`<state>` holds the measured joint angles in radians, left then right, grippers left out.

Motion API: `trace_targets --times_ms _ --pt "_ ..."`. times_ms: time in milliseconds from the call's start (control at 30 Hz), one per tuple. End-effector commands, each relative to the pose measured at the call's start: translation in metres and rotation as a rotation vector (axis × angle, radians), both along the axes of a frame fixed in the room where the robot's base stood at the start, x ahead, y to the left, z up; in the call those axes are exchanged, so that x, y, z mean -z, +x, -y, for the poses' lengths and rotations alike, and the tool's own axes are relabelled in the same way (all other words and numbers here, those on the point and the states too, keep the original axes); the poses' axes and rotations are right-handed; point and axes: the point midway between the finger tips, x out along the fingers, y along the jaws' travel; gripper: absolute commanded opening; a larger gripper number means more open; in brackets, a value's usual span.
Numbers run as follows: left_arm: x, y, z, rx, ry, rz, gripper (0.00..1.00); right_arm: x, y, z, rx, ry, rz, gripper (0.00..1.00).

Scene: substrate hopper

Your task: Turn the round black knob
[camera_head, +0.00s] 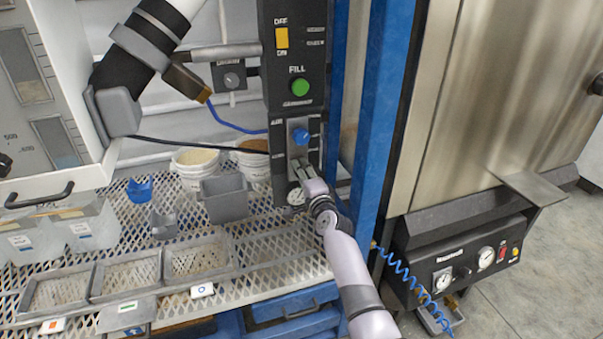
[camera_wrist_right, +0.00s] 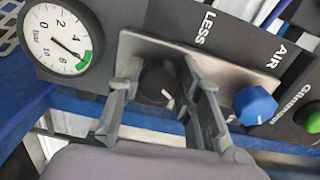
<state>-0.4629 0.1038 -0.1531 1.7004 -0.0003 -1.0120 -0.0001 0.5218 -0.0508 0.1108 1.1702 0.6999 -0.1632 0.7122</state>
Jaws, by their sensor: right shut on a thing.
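The round black knob (camera_wrist_right: 157,84) with a white mark sits on a metal plate in the right wrist view, between the word LESS and a pressure gauge (camera_wrist_right: 62,40). My right gripper (camera_wrist_right: 163,72) has its two fingers on either side of the knob and is shut on it. In the head view my right gripper (camera_head: 302,170) reaches the lower part of the black control panel (camera_head: 291,107), and it hides the knob there. A blue knob (camera_head: 301,136) is just above it. My left gripper is not in view.
The blue knob also shows beside the right finger in the wrist view (camera_wrist_right: 255,105). A green button (camera_head: 300,87) and yellow switch (camera_head: 281,38) are higher on the panel. A blue post (camera_head: 377,120) stands close right.

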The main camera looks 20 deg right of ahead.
Motion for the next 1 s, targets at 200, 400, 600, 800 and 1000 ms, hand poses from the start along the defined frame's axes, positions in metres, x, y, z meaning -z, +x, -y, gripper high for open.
trace_targets --times_ms 200,400,600,800,1000 --pt "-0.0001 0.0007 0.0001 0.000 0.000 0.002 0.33 0.0009 -0.0001 0.0002 0.000 0.002 -0.002 0.04" --pt "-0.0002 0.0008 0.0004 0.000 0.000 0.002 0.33 0.0008 -0.0001 0.0003 0.000 0.001 -0.002 0.37" --pt "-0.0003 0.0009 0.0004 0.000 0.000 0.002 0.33 0.0005 -0.0001 0.0002 0.000 0.000 -0.001 0.51" --pt "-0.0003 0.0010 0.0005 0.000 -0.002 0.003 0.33 0.0002 0.0000 0.0002 0.000 0.000 0.000 0.53" --pt "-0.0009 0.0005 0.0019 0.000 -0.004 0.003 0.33 0.0000 -0.0023 0.0000 0.000 0.000 0.001 0.53"
